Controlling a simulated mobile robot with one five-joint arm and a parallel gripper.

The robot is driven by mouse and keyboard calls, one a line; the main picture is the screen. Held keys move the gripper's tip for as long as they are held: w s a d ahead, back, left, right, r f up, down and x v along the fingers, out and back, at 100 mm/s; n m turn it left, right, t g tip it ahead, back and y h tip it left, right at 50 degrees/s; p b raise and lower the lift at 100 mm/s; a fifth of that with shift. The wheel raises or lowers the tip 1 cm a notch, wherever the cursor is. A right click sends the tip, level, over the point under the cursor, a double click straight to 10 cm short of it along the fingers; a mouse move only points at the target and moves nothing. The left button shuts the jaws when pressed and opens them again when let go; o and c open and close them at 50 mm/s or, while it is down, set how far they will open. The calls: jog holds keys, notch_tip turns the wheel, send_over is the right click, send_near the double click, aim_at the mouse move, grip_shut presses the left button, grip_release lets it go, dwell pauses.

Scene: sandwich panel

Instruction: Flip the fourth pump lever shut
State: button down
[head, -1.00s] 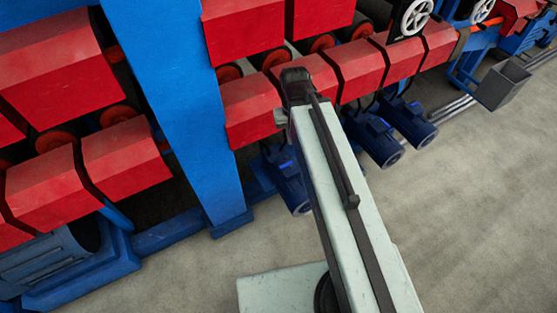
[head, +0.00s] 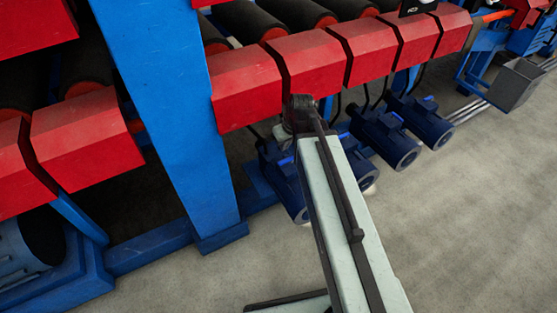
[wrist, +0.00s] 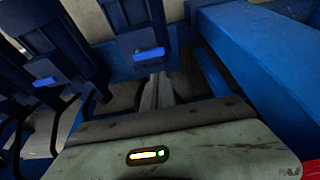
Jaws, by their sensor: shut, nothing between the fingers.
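Several dark blue pumps stand in a row at the foot of the machine. In the head view the nearest pump (head: 284,185) is partly behind my arm, and others (head: 384,138) stand to its right. Small bright blue levers show on them, one on the far pump (head: 429,98). In the wrist view one bright blue lever (wrist: 149,54) lies just beyond my gripper (wrist: 157,82), and another lever (wrist: 46,81) is to the left. My gripper is shut and empty, apart from the lever as far as I can tell. In the head view its fingers are hidden behind my arm.
Red angular covers (head: 313,62) overhang the pumps. A blue upright post (head: 170,110) stands left of my arm, and a blue beam (wrist: 255,60) runs along the right in the wrist view. A grey bin (head: 515,84) is far right. The floor in front is clear.

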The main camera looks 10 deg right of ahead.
aim_at(286, 162)
jog(key=b+x, duration=0.9)
jog(key=x, duration=0.1)
jog(key=shift+a, duration=0.25)
